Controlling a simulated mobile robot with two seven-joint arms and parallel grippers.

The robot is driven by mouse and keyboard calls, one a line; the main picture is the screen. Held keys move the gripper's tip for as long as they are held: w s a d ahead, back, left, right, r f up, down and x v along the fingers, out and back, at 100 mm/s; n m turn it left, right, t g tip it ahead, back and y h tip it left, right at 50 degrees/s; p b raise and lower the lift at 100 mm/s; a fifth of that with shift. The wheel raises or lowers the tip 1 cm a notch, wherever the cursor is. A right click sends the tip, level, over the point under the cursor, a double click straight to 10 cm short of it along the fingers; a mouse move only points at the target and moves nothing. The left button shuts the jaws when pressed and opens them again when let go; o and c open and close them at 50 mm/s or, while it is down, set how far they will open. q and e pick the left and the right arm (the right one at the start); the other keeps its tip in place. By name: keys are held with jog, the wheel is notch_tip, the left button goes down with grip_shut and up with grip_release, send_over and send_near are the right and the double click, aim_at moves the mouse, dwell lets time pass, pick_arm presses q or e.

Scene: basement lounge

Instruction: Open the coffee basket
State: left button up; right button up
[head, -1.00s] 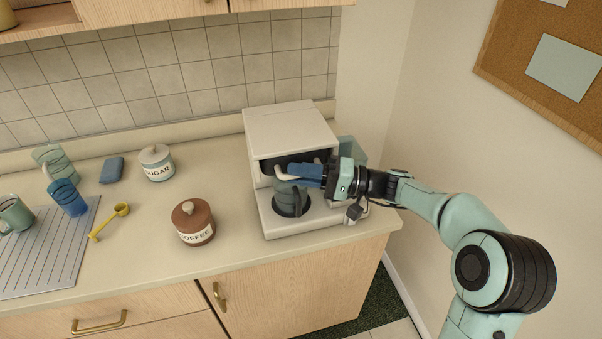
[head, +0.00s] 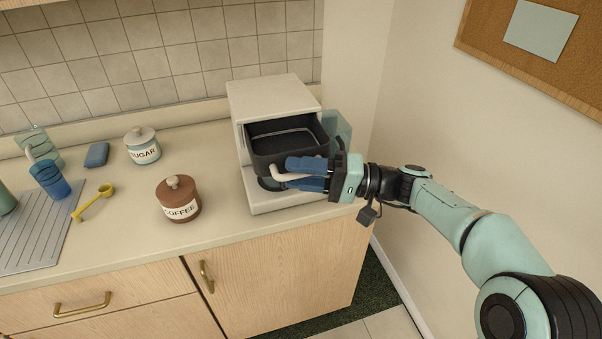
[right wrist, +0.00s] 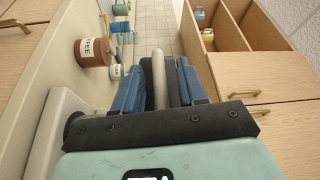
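The coffee maker (head: 270,95) is a boxy off-white machine on the counter. Its dark coffee basket (head: 262,148) stands out of the front like a drawer, and its open top shows. My right gripper (head: 306,175) is at the basket's front, coming from the right. Its two blue fingers lie on either side of the pale basket handle (head: 283,176). In the right wrist view the handle (right wrist: 158,78) runs between the fingers, with visible gaps, so the gripper looks open around it. The dark pot below is mostly hidden. My left gripper is out of view.
A brown coffee canister (head: 178,200) and a white sugar canister (head: 142,147) stand left of the machine. A yellow scoop (head: 92,203), a blue cup (head: 50,180) and a ribbed drying mat (head: 30,235) are farther left. The wall is close on the right.

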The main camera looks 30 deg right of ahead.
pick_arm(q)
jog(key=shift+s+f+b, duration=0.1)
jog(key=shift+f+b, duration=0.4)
pick_arm(e)
jog(key=r+v, duration=0.1)
jog(key=v, duration=1.2)
jog(key=shift+f, duration=0.5)
jog(key=shift+d, duration=0.15)
